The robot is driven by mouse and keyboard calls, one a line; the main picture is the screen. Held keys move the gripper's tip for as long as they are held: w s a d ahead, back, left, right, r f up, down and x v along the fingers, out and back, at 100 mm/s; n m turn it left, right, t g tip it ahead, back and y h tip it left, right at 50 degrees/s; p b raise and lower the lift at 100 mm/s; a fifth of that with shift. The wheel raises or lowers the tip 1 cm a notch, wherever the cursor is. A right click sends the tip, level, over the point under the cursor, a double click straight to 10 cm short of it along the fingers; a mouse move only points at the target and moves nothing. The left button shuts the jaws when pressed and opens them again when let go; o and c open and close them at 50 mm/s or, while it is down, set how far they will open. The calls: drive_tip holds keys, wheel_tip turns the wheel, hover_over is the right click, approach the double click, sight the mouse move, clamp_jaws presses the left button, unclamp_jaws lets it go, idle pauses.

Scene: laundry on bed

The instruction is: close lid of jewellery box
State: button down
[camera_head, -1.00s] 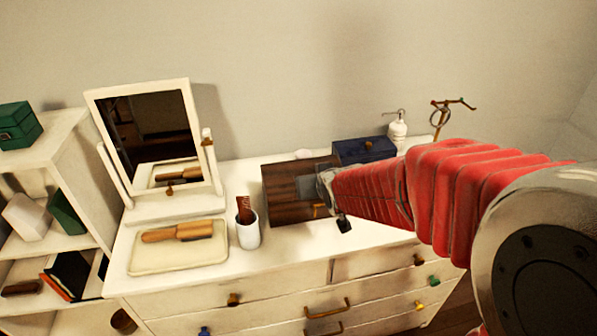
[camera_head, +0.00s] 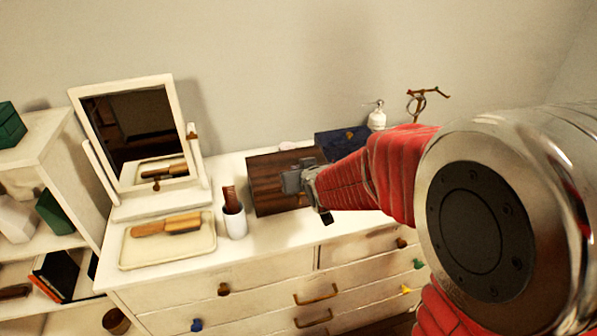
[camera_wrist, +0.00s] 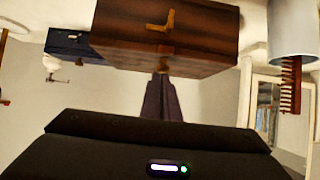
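The jewellery box is a dark brown wooden box (camera_head: 266,182) on the white dresser, right of the cup. In the wrist view, the wooden box (camera_wrist: 205,28) fills the top middle, with a gold clasp on its face. Its broad wooden surface looks flat and closed in the head view, but my gripper hides its right part, so I cannot be sure how the lid stands. My gripper (camera_head: 290,181) is over the box's right side. Its fingers (camera_wrist: 160,78) look pressed together and empty in the wrist view; whether they touch the box is unclear.
A white cup (camera_head: 235,222) with a brown comb (camera_head: 229,197) stands left of the box. A blue box (camera_head: 341,141) and white dispenser (camera_head: 376,120) are behind it. A tray (camera_head: 150,258) with a brush (camera_head: 168,225) and a mirror (camera_head: 130,125) stand left.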

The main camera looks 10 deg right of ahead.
drive_tip(key=f, duration=0.1)
drive_tip(key=s+f, duration=0.1)
drive_tip(key=f, duration=0.1)
drive_tip(key=shift+s+g, duration=0.2)
drive_tip(key=shift+g, duration=0.2)
drive_tip(key=shift+w+r, duration=0.15)
drive_tip(key=shift+r, duration=0.25)
wheel_tip(320, 180, up, 6)
drive_tip(key=s+d+f, duration=0.1)
drive_tip(key=s+f, duration=0.3)
drive_tip(key=s, duration=0.4)
drive_tip(key=shift+s+d+t, duration=0.15)
drive_tip(key=shift+d+t, duration=0.15)
drive_tip(key=shift+t, duration=0.1)
